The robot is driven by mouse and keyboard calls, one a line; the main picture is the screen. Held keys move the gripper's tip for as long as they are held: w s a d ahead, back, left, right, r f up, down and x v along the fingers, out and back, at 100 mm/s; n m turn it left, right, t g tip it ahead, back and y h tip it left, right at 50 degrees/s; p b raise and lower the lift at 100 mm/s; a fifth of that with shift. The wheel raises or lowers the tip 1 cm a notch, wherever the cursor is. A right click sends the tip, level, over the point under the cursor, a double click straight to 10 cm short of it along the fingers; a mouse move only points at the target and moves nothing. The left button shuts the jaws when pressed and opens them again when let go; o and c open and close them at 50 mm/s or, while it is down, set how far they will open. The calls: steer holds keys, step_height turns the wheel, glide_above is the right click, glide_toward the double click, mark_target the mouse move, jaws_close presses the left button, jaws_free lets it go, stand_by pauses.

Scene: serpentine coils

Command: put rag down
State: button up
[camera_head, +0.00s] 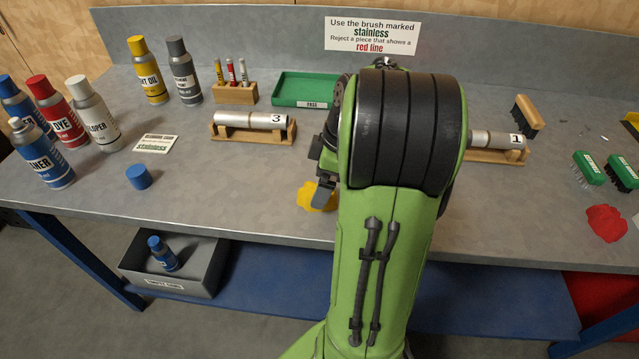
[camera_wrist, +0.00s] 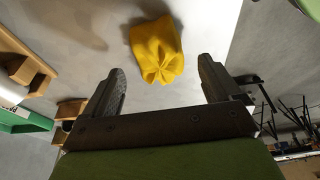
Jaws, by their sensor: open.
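A yellow rag (camera_head: 312,196) lies crumpled on the grey bench near its front edge, partly hidden by my gripper and arm. In the wrist view the yellow rag (camera_wrist: 156,47) shows whole, ahead of and between the fingertips, with bench surface around it. My gripper (camera_wrist: 162,68) is open, its two fingers apart and nothing held between them. In the head view my gripper (camera_head: 322,183) is mostly hidden behind my green arm. A red rag (camera_head: 606,222) lies at the bench's right front.
Tube 3 (camera_head: 252,119) and tube 1 (camera_head: 497,140) rest on wooden stands. A green tray (camera_head: 306,88) is behind. Several bottles (camera_head: 97,112) and a blue cap (camera_head: 139,177) stand left; green brushes (camera_head: 588,168) lie right. The bench front between cap and yellow rag is clear.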

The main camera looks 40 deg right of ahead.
mark_target(334, 193)
steer(key=p+v, duration=0.4)
steer(key=v, duration=0.6)
steer(key=a+r+m+t+h, duration=0.1)
steer(key=a+r+m, duration=0.25)
steer(key=a, duration=1.25)
steer(key=s+a+f+m+t, duration=0.2)
steer(key=s+a+m, duration=0.2)
steer(key=s+a, duration=0.2)
steer(key=shift+s+f+h, duration=0.25)
steer(key=shift+s+h, duration=0.15)
steer(key=shift+s, duration=0.75)
steer(key=shift+a, duration=0.15)
step_height(334, 193, up, 5)
steer(key=p, duration=0.4)
